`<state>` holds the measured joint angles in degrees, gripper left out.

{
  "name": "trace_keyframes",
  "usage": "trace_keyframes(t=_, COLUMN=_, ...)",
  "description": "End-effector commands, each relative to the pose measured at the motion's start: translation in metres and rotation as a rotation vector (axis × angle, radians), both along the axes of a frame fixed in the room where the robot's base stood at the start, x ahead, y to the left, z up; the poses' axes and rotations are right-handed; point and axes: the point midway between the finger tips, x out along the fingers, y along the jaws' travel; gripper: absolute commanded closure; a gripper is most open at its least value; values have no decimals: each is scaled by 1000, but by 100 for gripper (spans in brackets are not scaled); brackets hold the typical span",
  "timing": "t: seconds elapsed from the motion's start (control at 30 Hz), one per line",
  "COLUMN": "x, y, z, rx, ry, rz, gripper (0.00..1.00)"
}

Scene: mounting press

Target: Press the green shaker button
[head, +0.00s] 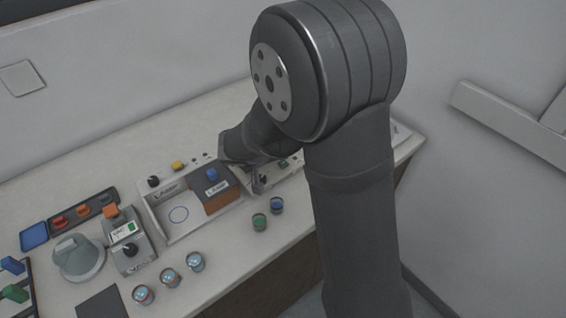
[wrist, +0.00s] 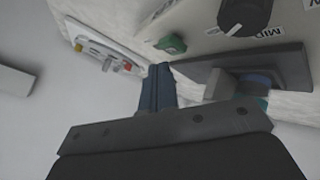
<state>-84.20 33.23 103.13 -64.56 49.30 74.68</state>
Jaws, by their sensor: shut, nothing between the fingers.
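The green shaker button (wrist: 172,43) shows in the wrist view on a pale panel, left of a black knob (wrist: 245,14) marked MID. In the head view a small green spot, likely the same button (head: 283,164), shows at the panel beside my arm. My gripper (wrist: 160,72) is shut and empty. Its dark blue fingertips appear just below the button in the wrist view, with a visible gap; the depth between them is hard to judge. In the head view my gripper (head: 259,183) is small and partly hidden by my arm, over the shaker.
A white panel (wrist: 105,50) with coloured buttons lies left.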

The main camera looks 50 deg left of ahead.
Motion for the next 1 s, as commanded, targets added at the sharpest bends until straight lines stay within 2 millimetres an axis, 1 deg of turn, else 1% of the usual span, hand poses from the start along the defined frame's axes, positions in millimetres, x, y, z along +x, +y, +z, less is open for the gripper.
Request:
trace_keyframes(t=0.13, x=0, y=0, z=-1, rx=0, ry=0, rz=0, gripper=100)
trace_keyframes(t=0.4, x=0, y=0, z=-9, rx=-1, ry=1, rz=-1, gripper=100)
trace_keyframes(t=1.0, x=0, y=0, z=-12, rx=-1, ry=0, rz=1, gripper=100)
